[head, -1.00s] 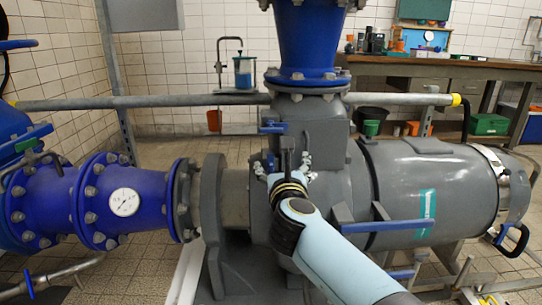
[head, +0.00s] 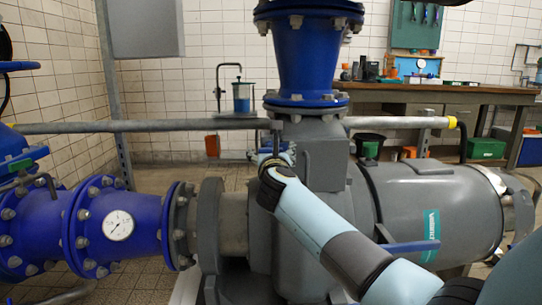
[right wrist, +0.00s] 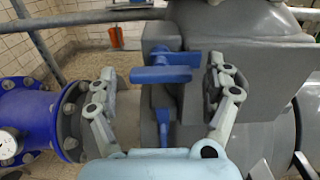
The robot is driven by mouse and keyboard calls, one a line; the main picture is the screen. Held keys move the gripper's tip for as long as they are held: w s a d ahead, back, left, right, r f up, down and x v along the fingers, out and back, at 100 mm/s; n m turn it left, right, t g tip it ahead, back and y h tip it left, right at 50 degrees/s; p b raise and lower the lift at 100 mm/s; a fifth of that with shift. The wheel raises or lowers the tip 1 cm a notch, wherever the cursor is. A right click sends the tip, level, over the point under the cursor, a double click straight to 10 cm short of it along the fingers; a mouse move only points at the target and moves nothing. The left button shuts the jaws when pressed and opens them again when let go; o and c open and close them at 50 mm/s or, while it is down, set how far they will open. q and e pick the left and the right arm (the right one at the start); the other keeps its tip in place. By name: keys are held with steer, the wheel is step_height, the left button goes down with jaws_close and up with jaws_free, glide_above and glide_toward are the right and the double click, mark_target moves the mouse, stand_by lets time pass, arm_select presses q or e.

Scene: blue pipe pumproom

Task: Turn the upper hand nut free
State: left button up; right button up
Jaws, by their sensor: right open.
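A blue hand nut (right wrist: 160,74) with bar-like wings shows in the right wrist view, in front of a grey block on the pump housing. My right gripper (right wrist: 162,82) is open, with one finger left of the nut and one right of it. Clear gaps show on both sides, and the nut is not gripped. A second blue piece (right wrist: 163,122) shows lower down between the fingers. In the head view my right gripper (head: 275,145) is at the pump's top left, and the arm hides most of that area. My left gripper is not in view.
A grey block (right wrist: 264,75) stands close to the right finger. A blue flanged pipe (head: 115,225) with a gauge lies left of the pump. A horizontal rail (head: 180,126) runs behind it. A blue lever (head: 405,246) sticks out beside my right arm.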

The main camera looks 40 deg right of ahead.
steer(key=shift+c, duration=0.3)
steer(key=c, duration=1.1)
